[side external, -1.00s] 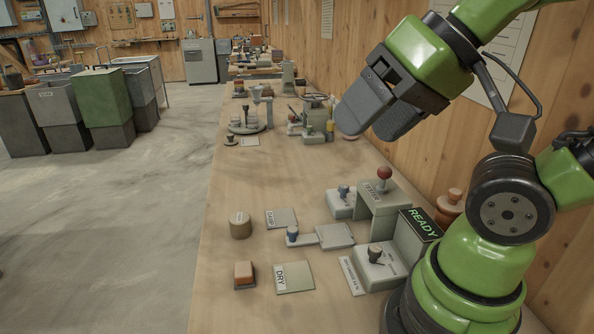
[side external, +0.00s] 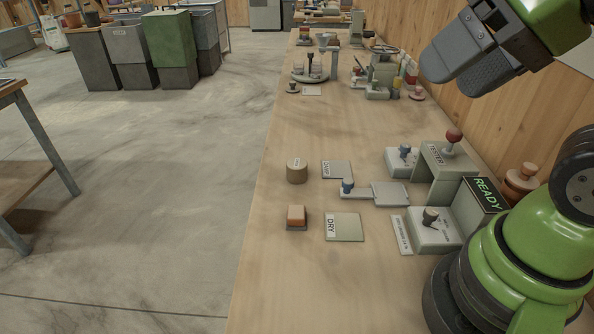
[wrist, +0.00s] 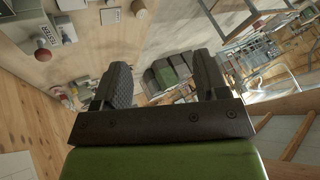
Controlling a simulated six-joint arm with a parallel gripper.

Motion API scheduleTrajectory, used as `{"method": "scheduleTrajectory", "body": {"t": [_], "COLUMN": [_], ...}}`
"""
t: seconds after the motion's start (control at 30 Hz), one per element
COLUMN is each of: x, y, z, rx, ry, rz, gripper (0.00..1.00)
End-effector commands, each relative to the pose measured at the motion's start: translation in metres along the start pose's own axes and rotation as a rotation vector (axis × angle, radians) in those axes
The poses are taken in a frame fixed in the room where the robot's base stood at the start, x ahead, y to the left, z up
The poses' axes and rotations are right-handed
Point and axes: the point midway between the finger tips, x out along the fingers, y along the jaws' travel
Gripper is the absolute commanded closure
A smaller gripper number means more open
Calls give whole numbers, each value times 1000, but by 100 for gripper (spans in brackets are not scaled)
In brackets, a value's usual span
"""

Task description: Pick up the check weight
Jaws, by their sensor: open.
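No label marks the check weight, so I cannot be sure which thing it is. A copper-brown knobbed piece (side external: 521,184), shaped like a weight, stands at the right beside the READY display, partly hidden by it. A short brown cylinder (side external: 297,171) stands upright near the table's left edge. A small dark knobbed piece (side external: 292,88) stands farther back. My gripper (side external: 450,80) is open and empty, high above the right side of the table, apart from all of these. Its two dark fingers (wrist: 158,90) are spread in the wrist view, with nothing between them.
The tester (side external: 445,172) with a red knob, the READY display (side external: 483,196) and a lever box (side external: 432,232) crowd the right.

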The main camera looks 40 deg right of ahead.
Motion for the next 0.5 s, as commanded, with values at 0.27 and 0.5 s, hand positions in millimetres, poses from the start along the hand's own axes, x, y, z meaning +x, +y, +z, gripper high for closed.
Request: {"method": "scheduleTrajectory", "body": {"t": [0.27, 0.5], "x": [0, 3], "y": [0, -2], "z": [0, -5], "rx": [0, -16], "ry": [0, -9], "rz": [0, 1], "gripper": [21, 21]}}
